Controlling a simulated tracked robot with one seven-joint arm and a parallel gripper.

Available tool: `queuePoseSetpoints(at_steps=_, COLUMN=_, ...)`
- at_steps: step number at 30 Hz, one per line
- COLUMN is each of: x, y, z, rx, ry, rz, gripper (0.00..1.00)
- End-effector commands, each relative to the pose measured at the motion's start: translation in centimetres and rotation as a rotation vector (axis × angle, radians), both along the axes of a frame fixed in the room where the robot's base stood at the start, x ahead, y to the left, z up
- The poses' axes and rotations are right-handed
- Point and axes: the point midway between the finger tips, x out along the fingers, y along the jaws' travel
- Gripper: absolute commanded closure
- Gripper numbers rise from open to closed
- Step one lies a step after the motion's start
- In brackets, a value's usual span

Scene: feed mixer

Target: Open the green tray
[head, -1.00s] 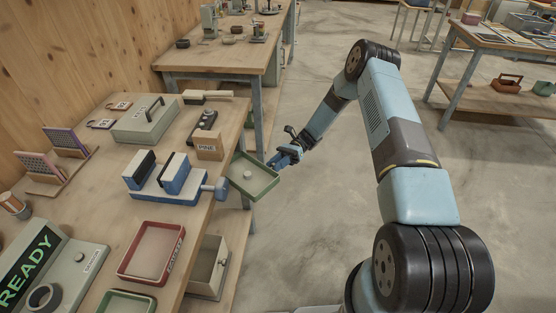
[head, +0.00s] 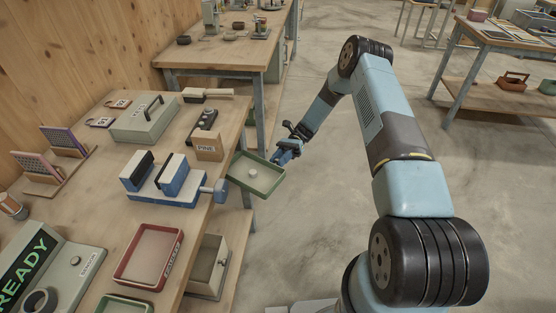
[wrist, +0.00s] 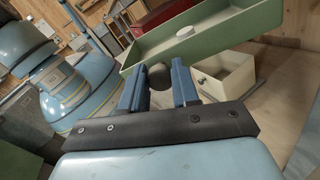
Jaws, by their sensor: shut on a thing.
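The green tray (head: 268,191) juts out past the bench's right edge, with a small pale knob on its floor. In the wrist view the tray (wrist: 205,38) is close in front of my fingers and looks tilted by the camera angle. A dark round knob (wrist: 158,76) is on its outer wall. My gripper (head: 281,157) is at the tray's far right side in the head view. In the wrist view the blue fingers of my gripper (wrist: 160,82) stand on either side of the dark knob, shut on it. The tray's inner left end meets the bench edge.
A grey drawer (head: 208,271) stands out below the bench top. A blue vise (head: 165,180) sits beside the tray, its handle near the tray's left side. A red tray (head: 149,281) and another green tray (head: 124,303) lie on the bench.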

Motion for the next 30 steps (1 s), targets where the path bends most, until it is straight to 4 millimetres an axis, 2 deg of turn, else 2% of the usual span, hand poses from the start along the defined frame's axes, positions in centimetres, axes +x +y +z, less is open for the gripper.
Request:
queuePoseSetpoints(at_steps=2, x=0.2, y=0.6, z=0.1, rx=0.006, ry=-0.007, rz=-0.008, gripper=1.0)
queuePoseSetpoints(at_steps=3, x=0.2, y=0.6, z=0.1, rx=0.006, ry=-0.007, rz=-0.008, gripper=0.69)
queuePoseSetpoints(at_steps=11, x=0.2, y=0.1, z=0.1, rx=0.004, ry=-0.002, rz=-0.011, gripper=0.44)
queuePoseSetpoints(at_steps=22, x=0.8, y=-0.6, z=0.0, rx=0.002, ry=-0.002, rz=-0.011, gripper=0.44)
queuePoseSetpoints(at_steps=26, x=2.2, y=-1.7, z=-0.1, rx=0.002, ry=-0.002, rz=-0.012, gripper=0.44)
queuePoseSetpoints(at_steps=30, x=4.5, y=-3.4, z=-0.1, rx=0.002, ry=-0.002, rz=-0.013, gripper=0.44)
